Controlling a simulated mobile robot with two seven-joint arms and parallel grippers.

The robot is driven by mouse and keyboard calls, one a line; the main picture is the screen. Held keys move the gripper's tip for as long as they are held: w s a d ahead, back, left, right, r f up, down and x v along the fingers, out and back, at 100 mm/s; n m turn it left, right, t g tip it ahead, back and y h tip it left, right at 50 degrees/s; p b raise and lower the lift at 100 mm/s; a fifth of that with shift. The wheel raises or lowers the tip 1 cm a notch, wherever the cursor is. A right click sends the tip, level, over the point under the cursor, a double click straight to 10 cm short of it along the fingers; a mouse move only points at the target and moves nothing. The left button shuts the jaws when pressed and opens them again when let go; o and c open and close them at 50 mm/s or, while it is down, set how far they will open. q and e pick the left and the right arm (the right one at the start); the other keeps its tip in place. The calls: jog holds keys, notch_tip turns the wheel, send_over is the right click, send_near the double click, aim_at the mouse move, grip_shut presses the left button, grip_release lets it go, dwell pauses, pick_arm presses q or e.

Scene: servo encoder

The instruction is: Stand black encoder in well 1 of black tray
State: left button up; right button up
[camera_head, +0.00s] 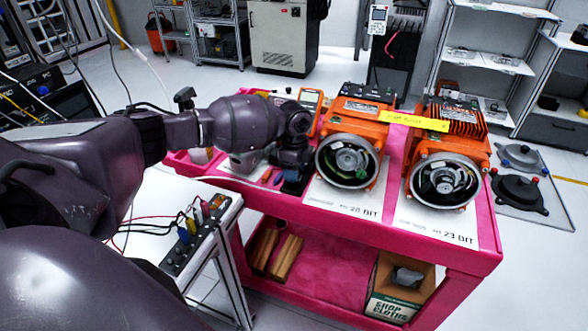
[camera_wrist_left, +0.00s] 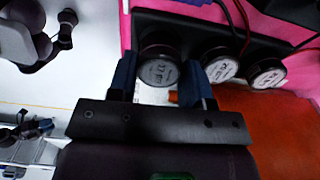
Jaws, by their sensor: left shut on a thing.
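My left gripper (camera_head: 293,181) points down over the left part of the pink cart, left of the middle orange servo. The black tray (camera_wrist_left: 187,25) lies directly behind the held encoder there. Two similar encoders, one in the middle (camera_wrist_left: 221,66) and one at the right (camera_wrist_left: 267,74), sit along the tray. I cannot tell whether the held encoder touches the tray or is above it. My right gripper is not in view.
Two orange servos, one in the middle (camera_head: 362,118) and one at the right (camera_head: 452,150), stand on the pink cart (camera_head: 470,258). White sheets lie under them. Small tools lie close to my left gripper. A side table (camera_head: 165,215) with cables stands at the cart's left.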

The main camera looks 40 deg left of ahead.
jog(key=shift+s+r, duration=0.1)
pick_arm(q)
jog(key=shift+f, duration=0.1)
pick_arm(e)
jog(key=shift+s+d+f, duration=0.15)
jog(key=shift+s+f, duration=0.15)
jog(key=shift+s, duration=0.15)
pick_arm(q)
jog(key=shift+f, duration=0.2)
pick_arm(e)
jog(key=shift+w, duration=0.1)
pick_arm(q)
jog(key=shift+f, duration=0.1)
